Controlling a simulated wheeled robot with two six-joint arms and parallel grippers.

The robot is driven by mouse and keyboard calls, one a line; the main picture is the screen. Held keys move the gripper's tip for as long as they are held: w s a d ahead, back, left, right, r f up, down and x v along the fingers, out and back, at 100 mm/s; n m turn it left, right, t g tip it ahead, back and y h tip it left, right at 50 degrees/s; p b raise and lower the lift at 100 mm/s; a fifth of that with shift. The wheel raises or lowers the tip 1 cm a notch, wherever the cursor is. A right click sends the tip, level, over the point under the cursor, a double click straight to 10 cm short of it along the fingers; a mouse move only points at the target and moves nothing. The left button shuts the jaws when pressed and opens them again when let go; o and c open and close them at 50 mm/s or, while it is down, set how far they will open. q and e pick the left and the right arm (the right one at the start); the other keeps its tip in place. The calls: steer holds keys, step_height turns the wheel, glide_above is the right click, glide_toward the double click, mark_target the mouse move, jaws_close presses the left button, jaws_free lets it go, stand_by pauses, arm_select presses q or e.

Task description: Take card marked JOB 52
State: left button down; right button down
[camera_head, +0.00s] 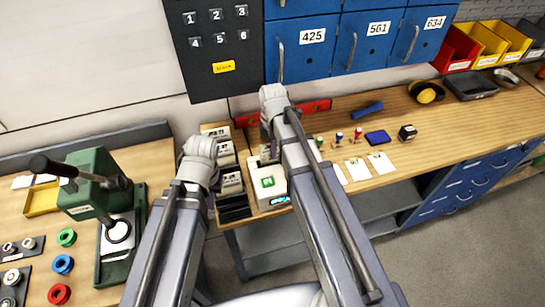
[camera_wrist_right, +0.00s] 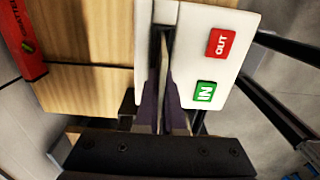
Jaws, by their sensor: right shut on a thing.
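In the right wrist view my right gripper (camera_wrist_right: 164,95) is shut on a thin pale card (camera_wrist_right: 164,55), seen nearly edge-on at the dark slot of the white time clock (camera_wrist_right: 228,22). Its marking cannot be read, and I cannot tell how deep it sits. The clock has a red OUT label and a green IN label. In the head view the clock (camera_head: 279,200) stands at the bench's near left end, partly behind my right arm. A card rack (camera_head: 232,183) with several cards stands left of it. My left arm's joint is beside the rack; its fingers are hidden.
Stamps (camera_head: 339,138), a blue ink pad (camera_head: 377,137) and paper slips lie on the bench right of the clock. A red level (camera_head: 313,106) lies behind. A green press (camera_head: 95,185) stands on the left bench. Blue numbered lockers (camera_head: 303,50) hang above.

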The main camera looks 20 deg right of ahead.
steer(key=shift+r, duration=0.1)
step_height(320, 180, up, 10)
steer(key=p, duration=1)
